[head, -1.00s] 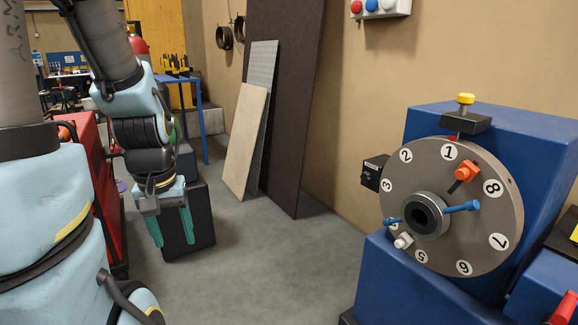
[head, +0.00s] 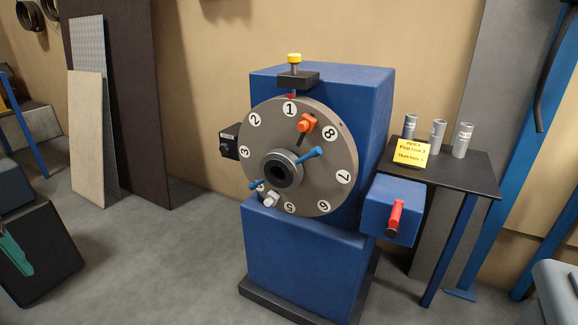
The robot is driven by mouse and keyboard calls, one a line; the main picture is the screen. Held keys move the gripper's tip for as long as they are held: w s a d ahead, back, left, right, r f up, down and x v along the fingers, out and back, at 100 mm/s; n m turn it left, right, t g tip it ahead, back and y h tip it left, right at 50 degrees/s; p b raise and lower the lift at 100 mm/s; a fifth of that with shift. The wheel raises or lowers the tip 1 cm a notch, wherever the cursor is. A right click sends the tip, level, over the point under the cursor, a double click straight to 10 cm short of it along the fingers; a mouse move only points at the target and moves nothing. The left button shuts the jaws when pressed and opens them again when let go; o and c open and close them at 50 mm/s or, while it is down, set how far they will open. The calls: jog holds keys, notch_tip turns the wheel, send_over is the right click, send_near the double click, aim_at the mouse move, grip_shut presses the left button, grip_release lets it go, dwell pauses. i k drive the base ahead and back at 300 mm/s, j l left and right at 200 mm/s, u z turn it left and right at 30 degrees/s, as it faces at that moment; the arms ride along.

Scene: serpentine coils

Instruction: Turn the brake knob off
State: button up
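A grey dial wheel (head: 325,178) numbered around its rim stands upright on the front of a blue machine (head: 300,250). A black hub, an orange clamp, a blue-handled bolt and a pale bolt are on it. A yellow-topped plunger (head: 294,62) stands above the wheel. A red handle (head: 396,214) sticks out of a small blue box on the right, and a small black box with a knob (head: 225,147) is on the left. I cannot tell which is the brake knob.
A small dark table (head: 470,177) at the right holds several grey cylinders and a yellow note (head: 412,153). Panels (head: 88,140) lean on the wall at left. The floor (head: 170,250) left of the machine is clear. Blue posts stand at the far right.

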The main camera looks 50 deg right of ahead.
aim_at(225, 149)
jog(key=z, duration=1.15)
jog(key=j+z, duration=0.3)
jog(key=z, duration=0.15)
jog(key=j+z, duration=0.3)
jog(key=z, duration=0.15)
jog(key=j+z, duration=0.25)
jog(key=z, duration=0.2)
jog(key=k+u, duration=0.1)
jog(key=u, duration=1.65)
jog(key=i+u, duration=0.15)
jog(key=u, duration=1.1)
